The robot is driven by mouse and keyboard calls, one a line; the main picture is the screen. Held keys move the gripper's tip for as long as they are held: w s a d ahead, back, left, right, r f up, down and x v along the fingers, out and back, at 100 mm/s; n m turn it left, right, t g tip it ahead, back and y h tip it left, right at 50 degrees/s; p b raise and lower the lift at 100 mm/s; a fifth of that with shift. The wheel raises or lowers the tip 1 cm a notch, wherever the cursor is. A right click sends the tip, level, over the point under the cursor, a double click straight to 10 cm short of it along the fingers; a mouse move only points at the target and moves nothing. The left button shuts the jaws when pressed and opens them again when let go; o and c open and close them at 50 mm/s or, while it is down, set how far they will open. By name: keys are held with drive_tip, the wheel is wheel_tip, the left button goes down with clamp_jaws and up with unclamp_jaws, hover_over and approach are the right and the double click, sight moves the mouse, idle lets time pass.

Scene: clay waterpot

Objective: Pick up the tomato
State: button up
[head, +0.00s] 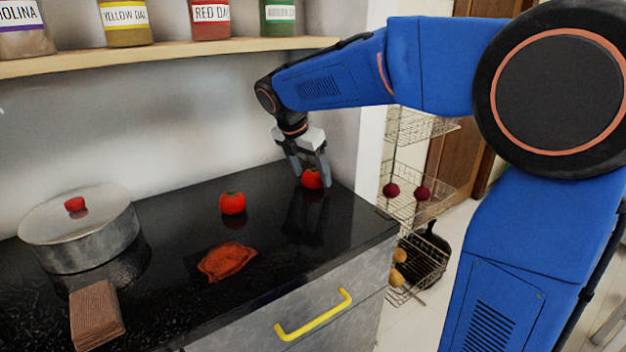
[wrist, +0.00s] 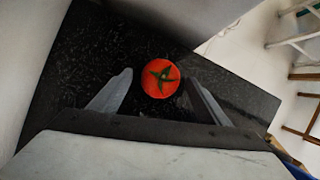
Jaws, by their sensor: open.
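A red tomato (head: 312,179) with a green stem sits near the right end of the black counter. It also shows in the wrist view (wrist: 160,78), between and just beyond the two fingertips. My gripper (head: 310,180) is open, pointing down over this tomato with a finger to each side. I cannot tell whether a finger touches it. A second tomato (head: 232,203) stands on the counter to the left, apart from my gripper. The wrist view shows my gripper (wrist: 158,92) with nothing clasped.
A lidded metal pot (head: 80,235), a brown stack (head: 97,314) and an orange-red cloth-like item (head: 227,261) are on the black counter (head: 180,270). A shelf with jars (head: 180,52) runs above. A wire rack (head: 420,190) stands beyond the counter's right edge.

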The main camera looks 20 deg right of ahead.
drive_tip(key=shift+w+d+f, duration=0.1)
drive_tip(key=shift+d+f, duration=0.05)
drive_tip(key=shift+f, duration=0.35)
drive_tip(key=shift+c, duration=0.7)
drive_tip(key=c, duration=1)
drive_tip(key=shift+r, duration=0.15)
drive_tip(key=shift+c, duration=0.2)
drive_tip(key=shift+r, duration=0.25)
drive_tip(key=r, duration=0.3)
drive_tip(key=shift+a, duration=0.2)
drive_tip(key=s+a, duration=0.3)
drive_tip(key=a, duration=0.1)
drive_tip(key=s+a, duration=0.4)
drive_tip(key=a, duration=0.1)
drive_tip(key=s+a, duration=0.3)
drive_tip(key=a, duration=0.2)
drive_tip(key=shift+s+a+f, duration=0.1)
drive_tip(key=shift+s, duration=0.2)
